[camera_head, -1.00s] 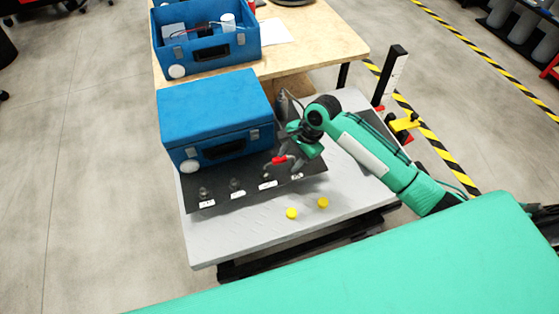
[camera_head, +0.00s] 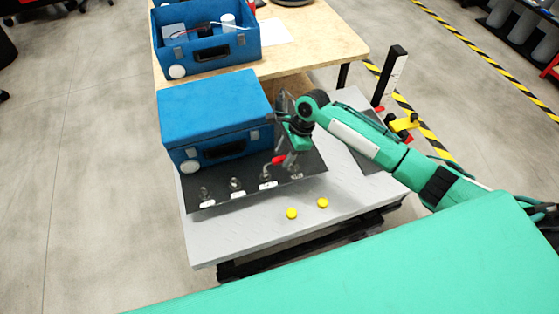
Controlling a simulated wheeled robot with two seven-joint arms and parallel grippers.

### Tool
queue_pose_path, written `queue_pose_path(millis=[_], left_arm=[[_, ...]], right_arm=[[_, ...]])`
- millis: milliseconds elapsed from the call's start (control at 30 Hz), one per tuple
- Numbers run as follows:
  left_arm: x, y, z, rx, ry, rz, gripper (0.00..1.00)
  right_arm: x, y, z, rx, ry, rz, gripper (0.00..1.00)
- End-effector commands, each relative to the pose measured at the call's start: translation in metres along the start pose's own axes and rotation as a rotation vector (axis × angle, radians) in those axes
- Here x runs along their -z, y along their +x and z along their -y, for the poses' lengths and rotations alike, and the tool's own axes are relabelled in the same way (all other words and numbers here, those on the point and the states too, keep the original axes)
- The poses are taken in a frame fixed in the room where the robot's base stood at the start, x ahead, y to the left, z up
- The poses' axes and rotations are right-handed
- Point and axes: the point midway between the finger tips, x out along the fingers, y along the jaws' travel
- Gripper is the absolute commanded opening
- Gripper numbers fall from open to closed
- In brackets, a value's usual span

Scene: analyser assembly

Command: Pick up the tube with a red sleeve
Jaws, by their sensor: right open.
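The red sleeve (camera_head: 279,160) of the tube shows as a small red patch above the dark strip, near the blue case's front right corner. The rest of the tube is too small and covered to make out. My right gripper (camera_head: 290,160) is open, just beside the red sleeve on its right. I cannot tell whether its fingers are around the sleeve or touching it. My left gripper is out of view.
A dark strip (camera_head: 228,205) with several small labelled holders lies along the grey table (camera_head: 240,233). A closed blue case (camera_head: 213,103) stands behind it. Two yellow caps (camera_head: 292,213) (camera_head: 323,202) lie in front. An open blue case (camera_head: 205,58) stands farther back.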

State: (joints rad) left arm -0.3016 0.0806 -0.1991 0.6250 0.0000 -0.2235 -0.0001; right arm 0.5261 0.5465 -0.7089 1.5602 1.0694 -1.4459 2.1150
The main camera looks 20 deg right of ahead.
Motion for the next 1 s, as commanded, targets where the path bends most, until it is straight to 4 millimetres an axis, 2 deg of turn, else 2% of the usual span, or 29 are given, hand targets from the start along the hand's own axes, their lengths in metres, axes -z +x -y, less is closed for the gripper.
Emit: queue_pose_path(millis=[300, 400, 667, 867, 900, 1000], left_arm=[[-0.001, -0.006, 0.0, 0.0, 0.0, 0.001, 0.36], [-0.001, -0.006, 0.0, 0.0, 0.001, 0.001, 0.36], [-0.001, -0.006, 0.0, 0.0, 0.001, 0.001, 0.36], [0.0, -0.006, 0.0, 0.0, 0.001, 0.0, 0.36], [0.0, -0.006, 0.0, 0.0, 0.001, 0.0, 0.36], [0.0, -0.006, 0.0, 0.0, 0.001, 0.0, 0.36]], right_arm=[[-0.004, 0.041, 0.002, -0.002, 0.0, 0.0, 0.43], [-0.004, 0.049, 0.003, 0.0, 0.0, -0.001, 0.43], [-0.004, 0.052, 0.002, 0.001, -0.001, -0.001, 0.43], [-0.004, 0.052, 0.002, 0.001, -0.001, -0.001, 0.03], [-0.004, 0.052, 0.002, 0.001, -0.001, -0.001, 0.0], [-0.004, 0.052, 0.003, 0.001, -0.001, -0.001, 0.0]])
